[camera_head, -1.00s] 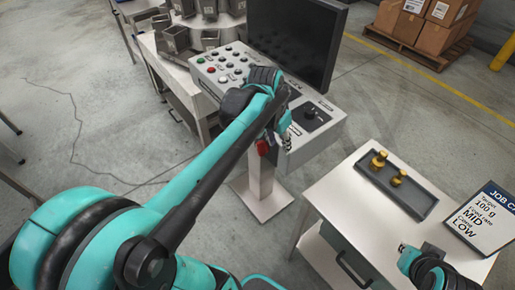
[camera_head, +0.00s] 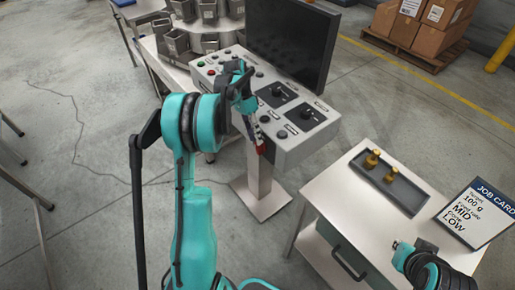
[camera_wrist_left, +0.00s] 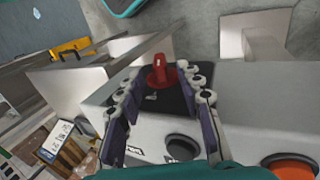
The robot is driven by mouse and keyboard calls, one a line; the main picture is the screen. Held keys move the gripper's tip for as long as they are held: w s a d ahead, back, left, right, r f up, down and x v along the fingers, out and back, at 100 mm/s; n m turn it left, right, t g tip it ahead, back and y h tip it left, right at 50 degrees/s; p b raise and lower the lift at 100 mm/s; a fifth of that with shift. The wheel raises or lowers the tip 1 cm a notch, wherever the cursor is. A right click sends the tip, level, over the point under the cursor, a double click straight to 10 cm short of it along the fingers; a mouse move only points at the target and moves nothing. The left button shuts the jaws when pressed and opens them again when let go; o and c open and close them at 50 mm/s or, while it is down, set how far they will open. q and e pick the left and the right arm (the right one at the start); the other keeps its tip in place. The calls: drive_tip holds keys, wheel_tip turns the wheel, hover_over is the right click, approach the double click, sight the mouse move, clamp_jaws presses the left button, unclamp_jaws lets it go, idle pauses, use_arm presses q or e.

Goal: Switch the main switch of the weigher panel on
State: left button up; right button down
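The weigher panel (camera_head: 292,153) is a grey box on a pedestal. A red switch handle (camera_head: 260,149) shows low on its front side, at my left gripper (camera_head: 254,137). In the left wrist view the red handle (camera_wrist_left: 160,72) stands on a dark plate. The fingers of the left gripper (camera_wrist_left: 162,92) are spread on either side of the handle, with visible gaps, so I see no grip on it. A dark round button (camera_wrist_left: 182,147) is nearer the wrist camera. Of my right arm (camera_head: 432,268), only the wrist area shows at lower right; its finger state is unclear.
The panel top carries several buttons and two dark dial plates (camera_head: 277,95). A black monitor (camera_head: 292,45) stands behind. At right, a table (camera_head: 325,195) holds a tray (camera_head: 408,198) with brass weights (camera_head: 372,159) and a job card (camera_head: 480,212). Cartons (camera_head: 420,25) stand far back.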

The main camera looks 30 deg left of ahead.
sight(258, 147)
use_arm(q)
drive_tip(key=b+x, duration=0.1)
drive_tip(key=x, duration=0.4)
drive_tip(key=shift+f, duration=0.15)
clamp_jaws()
